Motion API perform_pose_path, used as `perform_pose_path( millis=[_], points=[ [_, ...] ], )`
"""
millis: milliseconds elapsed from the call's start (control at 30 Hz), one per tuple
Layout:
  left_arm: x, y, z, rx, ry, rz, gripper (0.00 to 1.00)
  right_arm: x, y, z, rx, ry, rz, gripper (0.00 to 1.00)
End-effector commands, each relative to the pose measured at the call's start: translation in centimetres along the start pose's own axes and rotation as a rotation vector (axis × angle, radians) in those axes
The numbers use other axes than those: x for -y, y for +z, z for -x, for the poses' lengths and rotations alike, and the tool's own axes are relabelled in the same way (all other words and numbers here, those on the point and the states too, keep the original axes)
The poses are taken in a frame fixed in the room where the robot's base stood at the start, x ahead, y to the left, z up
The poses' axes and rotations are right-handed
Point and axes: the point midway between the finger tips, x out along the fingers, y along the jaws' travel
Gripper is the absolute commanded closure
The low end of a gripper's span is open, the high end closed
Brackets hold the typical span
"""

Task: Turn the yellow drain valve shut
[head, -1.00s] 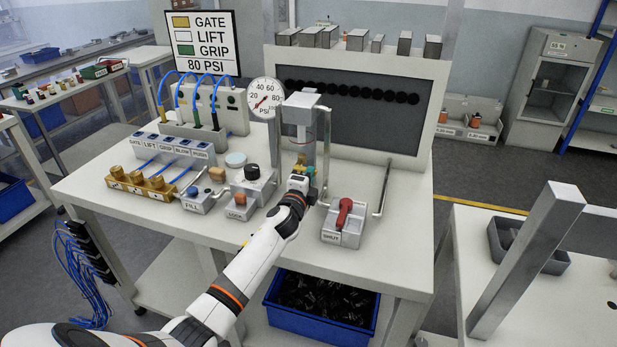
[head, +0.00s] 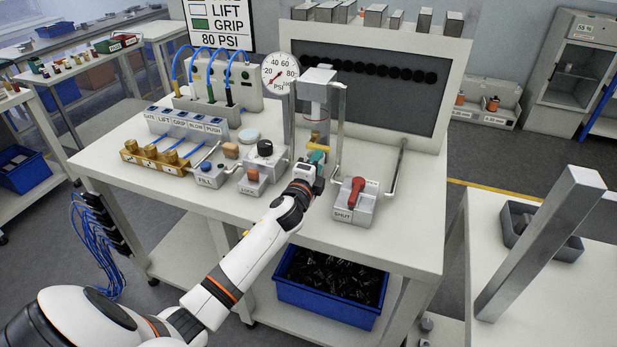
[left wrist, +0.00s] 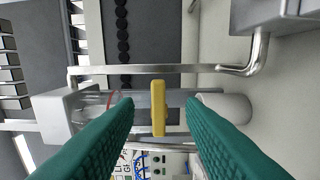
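The yellow drain valve handle (head: 318,146) sits low on the clear vertical cylinder (head: 315,115) at the middle of the bench. In the left wrist view the handle (left wrist: 158,108) is a straight yellow bar, upright in the picture. My left gripper (head: 318,161) is right in front of it. In the left wrist view its teal fingers (left wrist: 160,105) are open, one on each side of the bar, with a visible gap on both sides. Whether the bar reaches in depth between the fingertips is hard to tell. My right gripper is not in view.
A red-handled SHUT valve box (head: 355,203) stands to the right of my gripper. The LOCK block (head: 253,181) and FILL block (head: 206,174) stand to its left. Bent metal pipes (head: 340,130) run close beside the cylinder. A pressure gauge (head: 280,72) is behind. A blue bin (head: 331,302) is below.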

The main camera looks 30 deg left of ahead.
Motion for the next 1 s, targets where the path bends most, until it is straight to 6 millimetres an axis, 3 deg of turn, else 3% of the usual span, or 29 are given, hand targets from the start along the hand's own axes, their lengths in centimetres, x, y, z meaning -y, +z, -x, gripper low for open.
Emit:
perform_pose_path(
  millis=[200, 400, 1000],
  points=[
    [0.1, 0.0, 4.6, 0.001, -0.001, -0.001, 0.64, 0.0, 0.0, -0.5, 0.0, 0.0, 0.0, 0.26],
    [0.1, 0.0, 6.9, 0.0, -0.002, -0.001, 0.64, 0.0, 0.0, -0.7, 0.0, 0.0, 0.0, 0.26],
    [0.0, 0.0, 7.2, 0.0, -0.001, 0.0, 0.64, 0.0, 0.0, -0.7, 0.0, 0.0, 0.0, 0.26]
  ],
)
